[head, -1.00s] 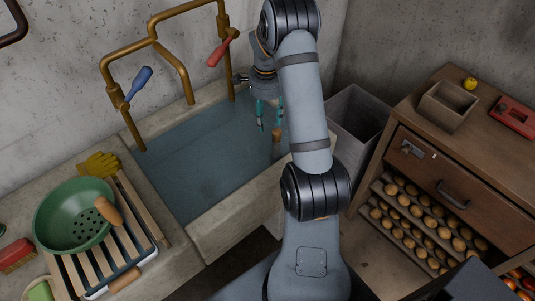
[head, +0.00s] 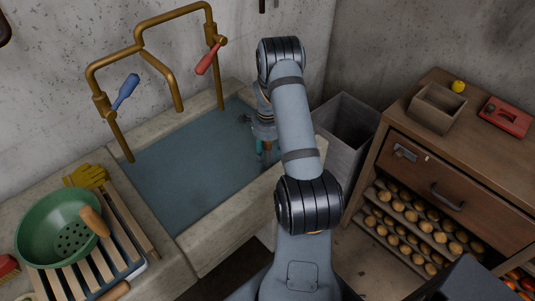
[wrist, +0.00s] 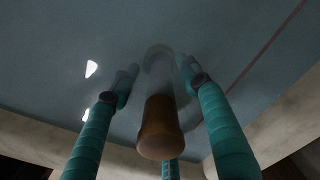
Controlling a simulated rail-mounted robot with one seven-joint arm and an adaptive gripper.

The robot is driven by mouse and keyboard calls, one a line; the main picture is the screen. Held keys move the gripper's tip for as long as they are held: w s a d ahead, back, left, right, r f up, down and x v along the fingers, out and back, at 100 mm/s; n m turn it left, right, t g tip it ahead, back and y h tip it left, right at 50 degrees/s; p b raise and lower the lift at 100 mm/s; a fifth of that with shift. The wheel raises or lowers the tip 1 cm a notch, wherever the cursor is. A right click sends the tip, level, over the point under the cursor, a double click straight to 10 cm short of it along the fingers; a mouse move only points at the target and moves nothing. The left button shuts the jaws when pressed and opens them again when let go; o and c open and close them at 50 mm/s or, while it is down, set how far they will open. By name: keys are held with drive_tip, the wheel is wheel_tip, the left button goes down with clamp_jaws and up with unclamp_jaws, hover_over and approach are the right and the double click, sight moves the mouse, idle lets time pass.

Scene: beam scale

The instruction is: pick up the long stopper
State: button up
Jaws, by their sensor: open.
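The long stopper (wrist: 160,128) shows in the wrist view with a brown upper end towards me and a paler, blurred lower part in the water. In the head view it is mostly hidden by my arm. My gripper (wrist: 158,76) is open, with teal fingers left and right of the stopper and a third teal finger partly hidden behind its brown end. I see gaps between the two side fingers and the stopper. In the head view my gripper (head: 263,149) is low at the right end of the sink, largely hidden.
The sink (head: 190,235) holds water, with brass pipes (head: 143,47) behind it. A green colander (head: 40,225) stands on a slatted rack at the left. A grey bin (head: 345,135) and a wooden cabinet (head: 460,155) are at the right.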

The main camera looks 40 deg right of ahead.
drive_tip(key=shift+f, duration=0.8)
drive_tip(key=shift+c, duration=0.3)
clamp_jaws()
